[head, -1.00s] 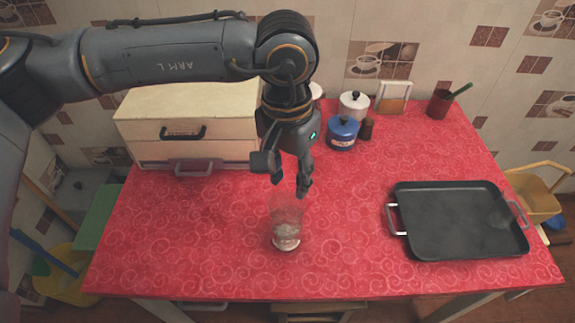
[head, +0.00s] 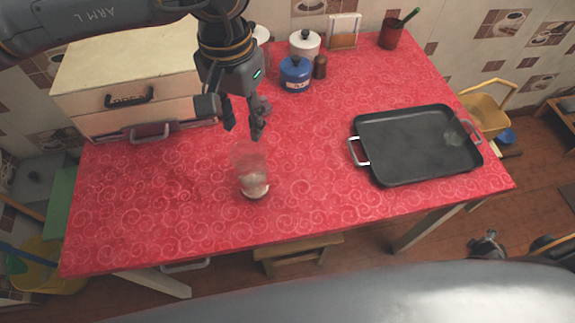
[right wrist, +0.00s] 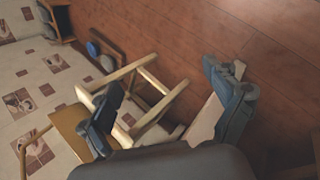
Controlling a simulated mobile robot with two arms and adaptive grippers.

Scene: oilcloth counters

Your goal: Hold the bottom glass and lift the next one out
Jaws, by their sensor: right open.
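A clear glass stack (head: 252,172) stands upright on the red patterned counter, left of the middle. I cannot tell how many glasses are nested in it. My left gripper (head: 243,130) hangs above the stack with its fingers pointing down, apart and empty; it does not appear to touch the rim. My right gripper (right wrist: 163,78) is open and empty in the right wrist view, with floor and wooden furniture beyond it. Part of it also shows low at the right of the head view (head: 488,245), off the counter.
A black tray (head: 410,150) with metal handles lies at the counter's right; a faint clear shape is at its right end. A cream drawer box (head: 125,75), blue pot (head: 295,75), white pot (head: 305,44) and brown jar (head: 320,67) stand behind. The front counter is clear.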

